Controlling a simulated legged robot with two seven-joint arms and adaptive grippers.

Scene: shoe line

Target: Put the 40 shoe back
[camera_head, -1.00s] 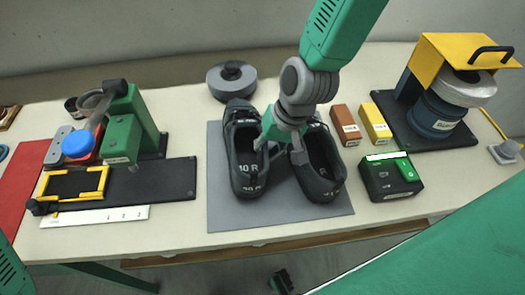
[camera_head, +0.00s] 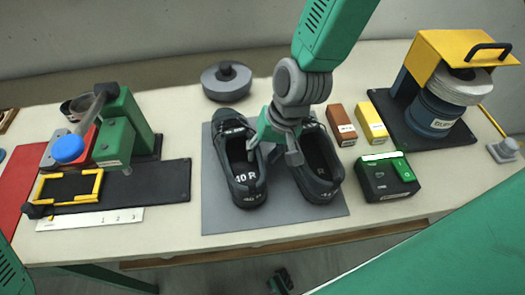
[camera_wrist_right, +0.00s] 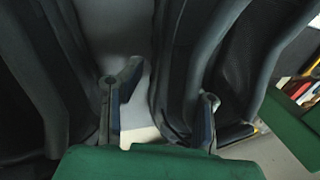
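A dark shoe marked "40 R" (camera_head: 249,190) stands on the left half of the grey mat (camera_head: 222,222), its heel toward me. A second dark shoe (camera_head: 326,182) stands close to its right. My right gripper (camera_head: 272,149) reaches down from above, with one fingertip over the opening of the 40 shoe and the other between the shoes. In the wrist view my right gripper (camera_wrist_right: 160,112) has its fingers spread on both sides of a shoe wall (camera_wrist_right: 178,75), with a gap of grey mat showing beside it. My left gripper is out of view.
A black and green box (camera_head: 388,178), a brown block (camera_head: 341,124) and a yellow block (camera_head: 372,124) stand right of the mat. A round grey lidded piece (camera_head: 226,82) is behind it. A green press (camera_head: 126,125) stands left, a yellow-hooded machine (camera_head: 440,85) at far right.

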